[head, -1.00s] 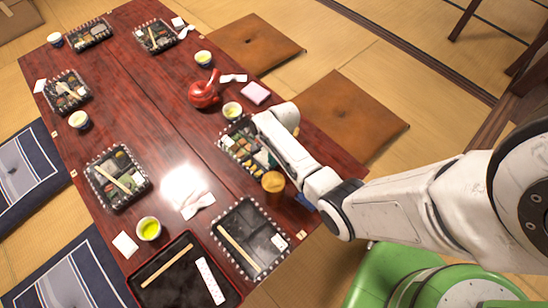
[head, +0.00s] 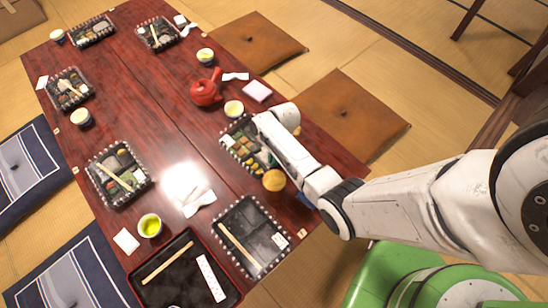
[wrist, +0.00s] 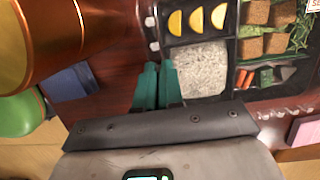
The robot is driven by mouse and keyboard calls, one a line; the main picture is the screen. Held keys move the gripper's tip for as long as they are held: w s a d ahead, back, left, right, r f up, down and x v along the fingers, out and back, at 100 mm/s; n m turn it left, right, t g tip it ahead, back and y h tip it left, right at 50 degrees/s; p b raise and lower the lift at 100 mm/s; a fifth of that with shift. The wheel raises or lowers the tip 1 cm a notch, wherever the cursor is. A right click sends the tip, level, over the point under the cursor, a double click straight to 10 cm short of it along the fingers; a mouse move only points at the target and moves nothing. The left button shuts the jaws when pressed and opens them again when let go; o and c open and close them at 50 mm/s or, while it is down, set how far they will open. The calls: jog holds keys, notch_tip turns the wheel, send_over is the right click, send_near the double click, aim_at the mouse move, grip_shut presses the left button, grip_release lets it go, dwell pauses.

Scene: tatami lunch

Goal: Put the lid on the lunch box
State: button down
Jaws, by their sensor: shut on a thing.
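The lunch box (head: 228,131) with food stands on the right side of the low table, partly hidden by my arm. In the wrist view, the lunch box (wrist: 232,50) shows rice, yellow slices, brown cubes and greens in black compartments. A clear glossy edge, apparently the clear lid (wrist: 290,104), runs along its near side. My gripper (wrist: 158,68) has green fingers close together at this edge, beside the rice. It appears shut on the clear lid, but the exact grip is hard to see. Whether the lid is seated on the box cannot be told.
An amber cylinder (head: 274,180) stands close to my gripper; it looms large in the wrist view (wrist: 60,40). Another covered box (head: 262,222) is nearer.

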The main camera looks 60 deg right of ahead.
jog(key=shift+f+b, duration=0.3)
jog(key=shift+f, duration=0.65)
dwell(1.4)
jog(key=c, duration=0.6)
grip_release()
jog(key=shift+c, duration=0.2)
jog(key=shift+r+p, duration=4)
jog(key=shift+p, duration=0.15)
